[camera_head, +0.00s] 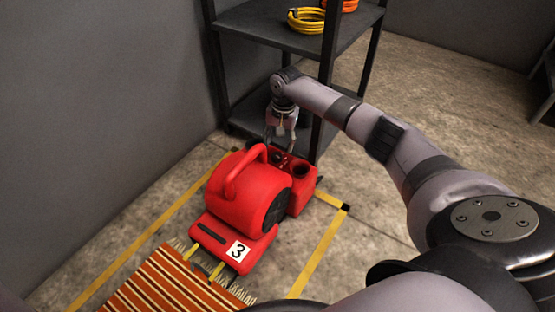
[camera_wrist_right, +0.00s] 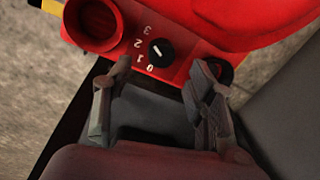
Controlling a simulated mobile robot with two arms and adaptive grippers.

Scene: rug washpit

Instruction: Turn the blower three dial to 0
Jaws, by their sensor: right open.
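The red blower marked 3 (camera_head: 245,195) stands on the floor, with a red control end at its back right. In the right wrist view its black dial (camera_wrist_right: 161,51) sits on the red panel, beside the white digits 0 to 3. A white mark shows on the dial; which digit it points to is hard to tell. My right gripper (camera_head: 281,142) is over the control end, coming down from above. In the right wrist view its fingers (camera_wrist_right: 163,72) are apart, with the dial just beyond the gap between the tips and nothing held. My left gripper is out of view.
A dark metal shelf (camera_head: 270,35) with a yellow coiled hose (camera_head: 306,20) stands close behind the blower. A grey wall (camera_head: 100,100) is at left. A striped fringed rug (camera_head: 170,285) lies at the blower's front. Yellow floor tape (camera_head: 320,250) borders the spot.

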